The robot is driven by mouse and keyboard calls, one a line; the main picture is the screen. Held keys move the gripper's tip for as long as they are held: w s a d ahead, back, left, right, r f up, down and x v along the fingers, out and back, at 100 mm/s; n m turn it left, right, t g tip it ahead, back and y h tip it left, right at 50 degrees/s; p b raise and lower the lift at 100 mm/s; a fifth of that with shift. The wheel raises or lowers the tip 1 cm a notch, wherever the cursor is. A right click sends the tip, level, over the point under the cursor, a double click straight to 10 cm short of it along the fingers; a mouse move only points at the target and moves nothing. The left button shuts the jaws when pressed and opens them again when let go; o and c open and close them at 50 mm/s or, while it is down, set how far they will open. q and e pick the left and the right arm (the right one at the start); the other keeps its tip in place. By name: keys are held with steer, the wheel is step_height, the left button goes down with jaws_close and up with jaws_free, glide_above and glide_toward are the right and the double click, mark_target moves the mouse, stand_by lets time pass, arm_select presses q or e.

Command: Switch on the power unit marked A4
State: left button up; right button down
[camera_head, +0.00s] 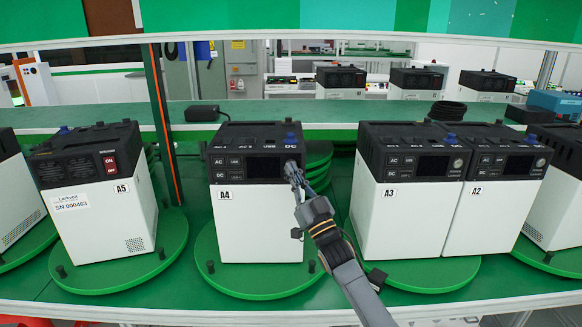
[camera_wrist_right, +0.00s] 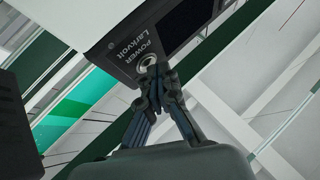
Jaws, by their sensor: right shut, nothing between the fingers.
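The power unit marked A4 (camera_head: 262,225) stands upright on a green turntable disc, with its black panel facing me and its small display dark. My right gripper (camera_head: 293,172) is shut and empty, with its fingertips at the right end of that panel. In the right wrist view, the closed fingertips (camera_wrist_right: 155,78) are right at the round metal POWER button (camera_wrist_right: 148,61), below the words POWER and Larkvolt. They overlap the button's lower edge. I cannot tell whether they press it. My left gripper is out of view.
Unit A5 (camera_head: 110,227), turned to show a red ON/OFF switch, stands to the left. Units A3 (camera_head: 395,222) and A2 (camera_head: 485,222) stand close together to the right. A black adapter (camera_head: 206,113) and a coiled cable (camera_head: 448,110) lie on the ledge behind.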

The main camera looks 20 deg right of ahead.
steer(key=shift+w+d, duration=0.1)
steer(key=shift+w, duration=0.1)
steer(key=shift+s, duration=0.15)
stand_by(0.4)
steer(key=shift+s+p, duration=0.3)
steer(key=shift+p, duration=0.05)
steer(key=shift+s+a, duration=0.25)
steer(key=shift+s, duration=0.1)
steer(key=s+p, duration=0.1)
steer(key=s, duration=0.1)
steer(key=s+a+p, duration=0.1)
steer(key=s+p, duration=0.1)
steer(key=shift+s+a, duration=0.2)
steer(key=shift+s, duration=0.2)
steer(key=shift+f, duration=0.1)
